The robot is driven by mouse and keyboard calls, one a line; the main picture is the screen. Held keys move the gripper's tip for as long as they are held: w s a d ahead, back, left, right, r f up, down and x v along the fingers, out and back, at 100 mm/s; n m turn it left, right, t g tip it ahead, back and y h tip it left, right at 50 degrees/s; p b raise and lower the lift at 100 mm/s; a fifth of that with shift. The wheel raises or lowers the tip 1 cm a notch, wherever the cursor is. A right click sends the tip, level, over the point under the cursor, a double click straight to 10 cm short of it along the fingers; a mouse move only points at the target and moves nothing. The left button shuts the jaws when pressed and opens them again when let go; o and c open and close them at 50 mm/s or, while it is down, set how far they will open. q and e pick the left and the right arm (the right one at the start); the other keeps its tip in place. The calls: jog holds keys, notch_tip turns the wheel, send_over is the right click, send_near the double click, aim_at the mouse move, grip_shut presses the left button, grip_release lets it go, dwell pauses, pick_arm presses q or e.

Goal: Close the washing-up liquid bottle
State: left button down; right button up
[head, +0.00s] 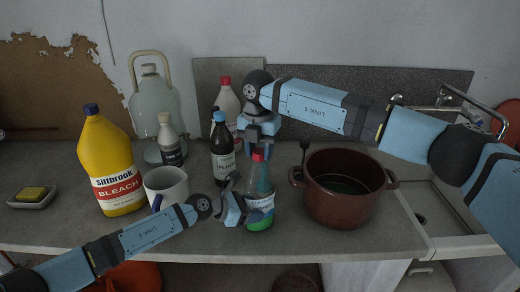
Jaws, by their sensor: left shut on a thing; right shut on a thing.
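The washing-up liquid bottle (260,203) is clear with green liquid at the bottom and a blue and white label. It stands upright near the counter's front edge. My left gripper (242,208) is shut on its body from the left. A red cap (258,155) is at the top of the bottle's neck. My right gripper (259,144) comes down from above and is shut on the cap. I cannot tell whether the cap is seated on the neck or just above it.
A brown pot (344,205) stands close on the right, before the sink and tap (455,97). A white mug (167,185) and yellow bleach bottle (108,165) are left. A dark bottle (222,155), a white red-capped bottle (228,98) and a glass demijohn (154,95) stand behind.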

jog(key=m, duration=1.1)
jog(key=shift+a+m, duration=0.1)
jog(key=shift+m, duration=0.2)
jog(key=o, duration=0.9)
jog(key=shift+r, duration=2.25)
jog(key=shift+c, duration=0.5)
